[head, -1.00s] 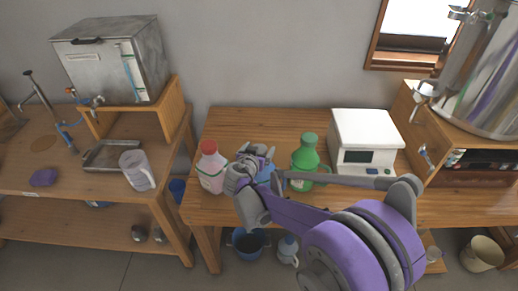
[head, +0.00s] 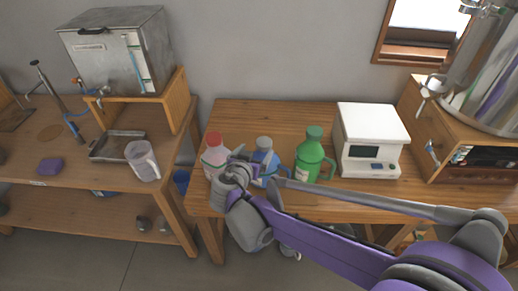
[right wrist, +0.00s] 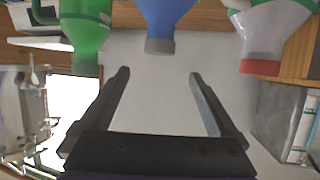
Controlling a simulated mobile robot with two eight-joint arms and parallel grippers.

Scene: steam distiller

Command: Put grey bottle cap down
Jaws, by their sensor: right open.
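The grey bottle cap (head: 263,143) sits on top of the blue bottle (head: 262,158) on the middle table. In the right wrist view, which is upside down, the cap (right wrist: 159,46) is on the bottle's neck. My right gripper (head: 240,156) is in front of the bottle, a little to its left. In the right wrist view its two fingers (right wrist: 160,74) are spread and empty, with the cap just beyond and between the tips, apart from them. My arm hides the lower part of the bottle. My left gripper is not in view.
A red-capped white bottle (head: 213,153) stands left of the blue one, partly behind my gripper. A green bottle (head: 310,157) stands to its right, beside a white device (head: 370,140). The table (head: 250,112) is clear behind the bottles.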

